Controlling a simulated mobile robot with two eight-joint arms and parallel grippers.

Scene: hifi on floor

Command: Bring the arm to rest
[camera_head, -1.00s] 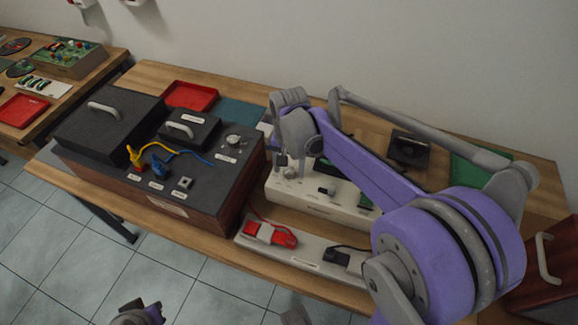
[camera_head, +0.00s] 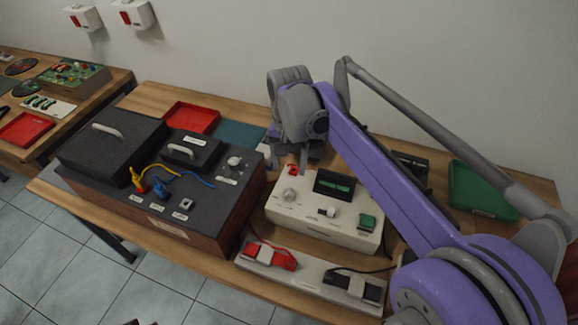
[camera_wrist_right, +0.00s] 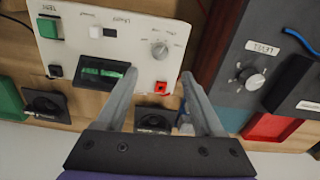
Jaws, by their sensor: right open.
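My right gripper (camera_head: 302,158) hangs above the back left part of a cream control unit (camera_head: 318,222). In the right wrist view the gripper (camera_wrist_right: 160,78) has its two fingers wide apart with nothing between them held. The unit's dark display (camera_wrist_right: 103,70), grey knob (camera_wrist_right: 160,48) and red socket (camera_wrist_right: 162,88) show there, apart from the fingers. My purple right arm (camera_head: 385,175) reaches in from the lower right and hides part of the table. My left gripper does not show.
A dark console (camera_head: 215,215) with cables and a lidded box (camera_head: 105,150) stands left of the unit. A red tray (camera_head: 192,118) lies behind it, a green tray (camera_head: 480,190) at right. A strip with red and black switches (camera_head: 310,282) lies in front.

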